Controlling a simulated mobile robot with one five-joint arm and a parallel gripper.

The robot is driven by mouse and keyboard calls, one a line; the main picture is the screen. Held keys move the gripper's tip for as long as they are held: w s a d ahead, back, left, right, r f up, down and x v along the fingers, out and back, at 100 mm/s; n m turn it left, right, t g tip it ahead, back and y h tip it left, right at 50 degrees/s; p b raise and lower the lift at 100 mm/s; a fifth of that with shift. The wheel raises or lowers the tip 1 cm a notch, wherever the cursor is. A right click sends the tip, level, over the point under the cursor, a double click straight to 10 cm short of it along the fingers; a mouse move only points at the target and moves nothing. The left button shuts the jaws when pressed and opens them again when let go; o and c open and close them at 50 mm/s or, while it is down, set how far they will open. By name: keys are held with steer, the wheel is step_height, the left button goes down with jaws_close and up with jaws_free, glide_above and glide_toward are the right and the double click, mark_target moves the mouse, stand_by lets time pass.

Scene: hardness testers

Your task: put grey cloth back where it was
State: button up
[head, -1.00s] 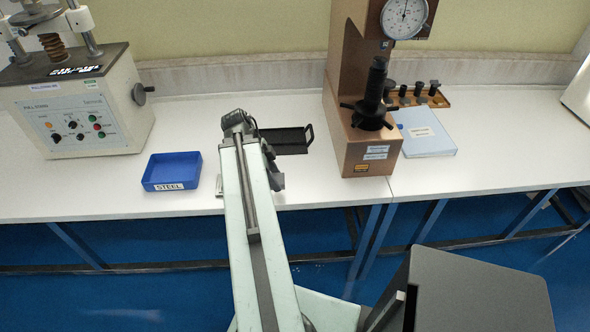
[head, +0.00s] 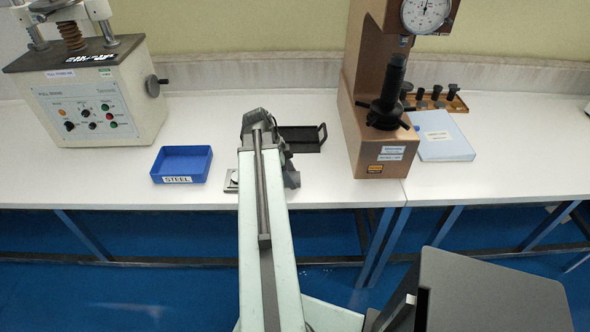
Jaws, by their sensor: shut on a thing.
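My gripper (head: 257,122) is at the far end of my pale green arm, above the white bench. It is shut on the grey cloth, but my wrist and arm hide the fingers and nearly all of what they hold. No cloth shows lying on the bench. The gripper is just left of a black tray (head: 309,147) with a raised handle at its right end, and right of and beyond a blue box (head: 182,165) labelled STEEL. I cannot tell its height above the bench.
A small metal plate (head: 231,181) lies partly hidden left of my arm. A bronze hardness tester (head: 380,158) stands right of the tray, with a blue folder (head: 445,143) beside it. A cream tester (head: 90,110) stands at left. Bench right of the folder is clear.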

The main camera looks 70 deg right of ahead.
steer(key=shift+f, duration=0.15)
steer(key=o, duration=1.2)
steer(key=shift+r+p, duration=0.4)
steer(key=shift+r, duration=0.1)
steer(key=p+v, duration=1)
steer(key=v, duration=0.1)
steer(key=shift+w+a+r, duration=0.1)
steer(key=shift+w, duration=0.15)
